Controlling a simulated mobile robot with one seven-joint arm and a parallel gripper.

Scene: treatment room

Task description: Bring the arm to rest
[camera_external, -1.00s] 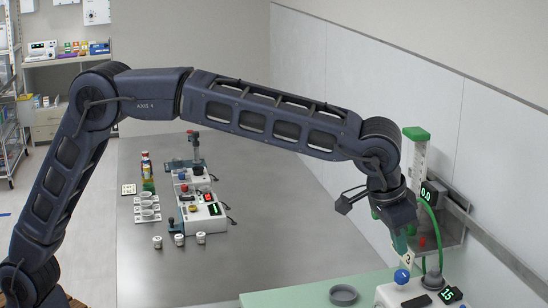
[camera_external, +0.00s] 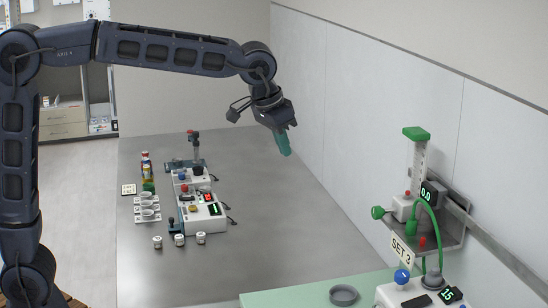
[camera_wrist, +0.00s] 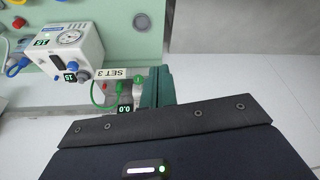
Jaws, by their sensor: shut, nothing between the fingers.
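My gripper (camera_external: 284,146) is raised above the right part of the grey table in the external view, its teal fingers pointing down. The fingers are together and hold nothing. My arm reaches across the upper left of that view, bent at the elbow. In the wrist view the teal fingers of my gripper (camera_wrist: 158,88) show beyond the dark gripper body, and they partly cover what lies behind them.
A device with a blue knob (camera_external: 402,276) stands at the lower right by a "SET 3" tag (camera_external: 403,250) and a green-topped flowmeter (camera_external: 417,165) on the wall. A grey dish (camera_external: 344,295) lies nearby. Small devices (camera_external: 199,209) and cups stand left on the table. The table's right is clear.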

